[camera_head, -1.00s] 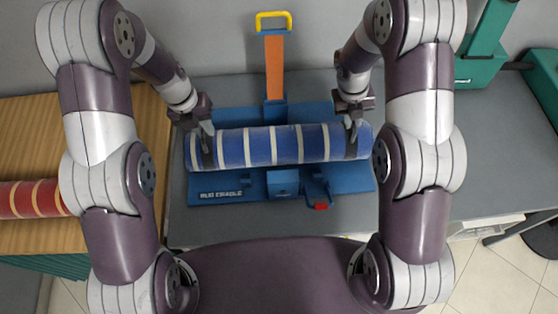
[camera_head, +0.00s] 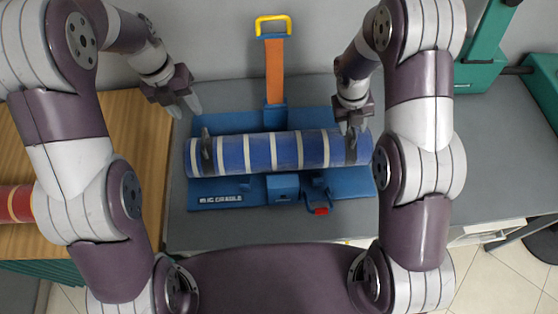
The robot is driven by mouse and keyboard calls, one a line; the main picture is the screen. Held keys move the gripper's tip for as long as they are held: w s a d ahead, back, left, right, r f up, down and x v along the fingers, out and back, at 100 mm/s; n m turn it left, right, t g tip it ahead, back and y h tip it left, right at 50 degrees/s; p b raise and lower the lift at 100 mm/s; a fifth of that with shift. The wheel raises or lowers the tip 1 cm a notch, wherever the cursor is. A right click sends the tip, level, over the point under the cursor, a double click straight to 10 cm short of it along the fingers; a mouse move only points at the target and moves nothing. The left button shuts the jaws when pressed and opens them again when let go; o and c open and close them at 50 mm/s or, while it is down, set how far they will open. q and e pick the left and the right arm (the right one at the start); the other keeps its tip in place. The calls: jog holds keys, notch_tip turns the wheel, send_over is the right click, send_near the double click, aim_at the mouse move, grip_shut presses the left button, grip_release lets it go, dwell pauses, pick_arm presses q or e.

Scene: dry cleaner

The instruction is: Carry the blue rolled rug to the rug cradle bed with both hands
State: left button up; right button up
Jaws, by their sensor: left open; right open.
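The blue rolled rug (camera_head: 260,152) with pale stripes lies lengthwise, left to right, on the blue rug cradle bed (camera_head: 222,197). A dark band or handle (camera_head: 206,150) shows near its left end, and another (camera_head: 351,146) near its right end. My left gripper (camera_head: 184,108) is open and empty, above and to the left of the rug, clear of it. My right gripper (camera_head: 349,125) is open just above the rug's right end; I cannot tell whether its fingers touch the dark band there.
An orange strap (camera_head: 274,72) with a yellow handle (camera_head: 273,20) extends behind the cradle. A red-tipped latch (camera_head: 320,211) is at its front. A red striped roll (camera_head: 18,203) lies on the wooden table (camera_head: 100,125) at left. The grey tabletop right of the cradle is clear.

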jog(key=shift+r, duration=0.1)
pick_arm(q)
jog(key=shift+a+r, duration=0.1)
jog(key=shift+r, duration=0.25)
pick_arm(e)
notch_tip(320, 180, up, 12)
jog(key=a, duration=0.2)
jog(key=shift+a+f, duration=0.15)
jog(key=shift+f, duration=0.1)
